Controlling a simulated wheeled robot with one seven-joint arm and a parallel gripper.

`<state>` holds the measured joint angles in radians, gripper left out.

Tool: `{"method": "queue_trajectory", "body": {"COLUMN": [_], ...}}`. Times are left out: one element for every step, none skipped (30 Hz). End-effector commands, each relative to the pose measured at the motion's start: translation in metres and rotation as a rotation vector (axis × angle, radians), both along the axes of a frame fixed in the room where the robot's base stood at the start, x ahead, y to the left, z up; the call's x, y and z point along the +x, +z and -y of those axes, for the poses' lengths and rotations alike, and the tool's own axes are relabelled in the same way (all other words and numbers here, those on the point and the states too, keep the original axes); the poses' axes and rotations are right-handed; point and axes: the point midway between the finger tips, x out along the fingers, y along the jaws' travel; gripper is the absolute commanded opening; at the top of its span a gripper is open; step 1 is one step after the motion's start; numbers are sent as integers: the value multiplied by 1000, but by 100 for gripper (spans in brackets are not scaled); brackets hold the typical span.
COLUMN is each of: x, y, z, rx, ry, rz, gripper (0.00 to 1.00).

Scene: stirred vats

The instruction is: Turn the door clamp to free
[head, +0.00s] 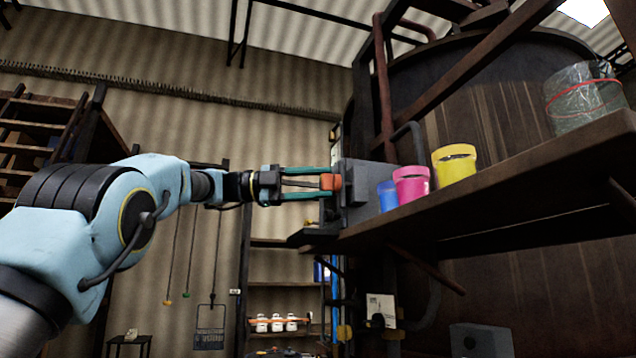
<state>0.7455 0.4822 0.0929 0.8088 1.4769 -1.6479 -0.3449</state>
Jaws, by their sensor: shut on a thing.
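The door clamp appears to be the small orange piece (328,182) on the left face of a grey box (362,195). The box stands at the left end of a dark wooden shelf. My gripper (329,183) reaches in from the left with its two green fingers level, one above and one below the orange piece. The fingers are shut on it. The fingertips hide part of the piece, and I cannot tell how far it is turned.
A blue cup (387,197), a pink cup (412,187) and a yellow cup (455,168) stand on the shelf (520,185) right of the box. A clear container (583,98) stands farther right. A big wooden vat (485,115) rises behind. Open space lies left of the shelf.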

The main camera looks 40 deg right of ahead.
Motion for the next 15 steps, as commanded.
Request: {"method": "queue_trajectory", "body": {"x": [0,0,0,0,0,0,0,0,0,0,0,0,0,0,0], "y": [0,0,0,0,0,0,-1,-1,-1,-1,-1,-1,-1,-1,-1], "z": [0,0,0,0,0,0,0,0,0,0,0,0,0,0,0], "rx": [-5,-9,-13,-16,-18,-21,-23,-23,-25,-25,-26,-27,-27,-27,-27], "ry": [-1,-1,-1,-1,-1,-2,-2,-2,-2,-2,-2,-2,-2,-2,-2], "rz": [18,28,39,47,53,61,64,68,72,74,75,77,78,78,78], "gripper": [0,0,0,0,0,0,0,0,0,0,0,0,0,0,0]}}
